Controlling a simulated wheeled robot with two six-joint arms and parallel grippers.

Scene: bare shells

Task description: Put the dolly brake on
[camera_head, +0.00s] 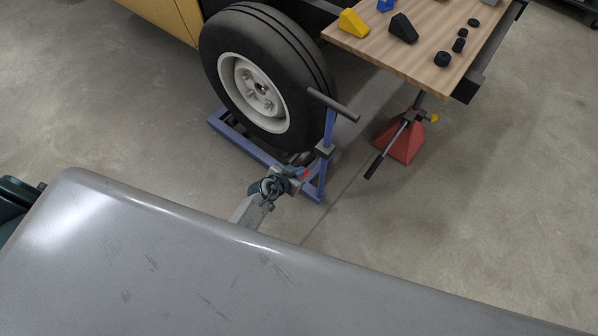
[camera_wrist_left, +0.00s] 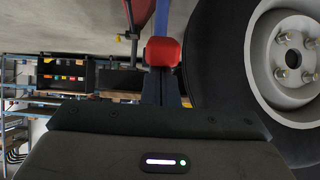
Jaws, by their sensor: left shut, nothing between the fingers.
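The blue wheel dolly (camera_head: 240,145) stands on the floor around the foot of a big black tyre (camera_head: 308,72) with a white rim. Its upright post carries a dark T-shaped handle (camera_head: 333,104). A small red brake piece (camera_head: 304,174) sits low by the post. In the left wrist view the red brake piece (camera_wrist_left: 163,52) stands just beyond my gripper, in front of a blue post. My left gripper (camera_head: 290,180) is shut and empty, close to the red piece; I cannot tell whether they touch. My right gripper is not in view.
A wooden bench top (camera_head: 425,60) at the upper right holds yellow and black wedges and several small black parts. A red stand (camera_head: 403,140) with a dark lever stands beneath it. Bare concrete floor lies to the right. Shelves (camera_wrist_left: 62,75) show in the left wrist view.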

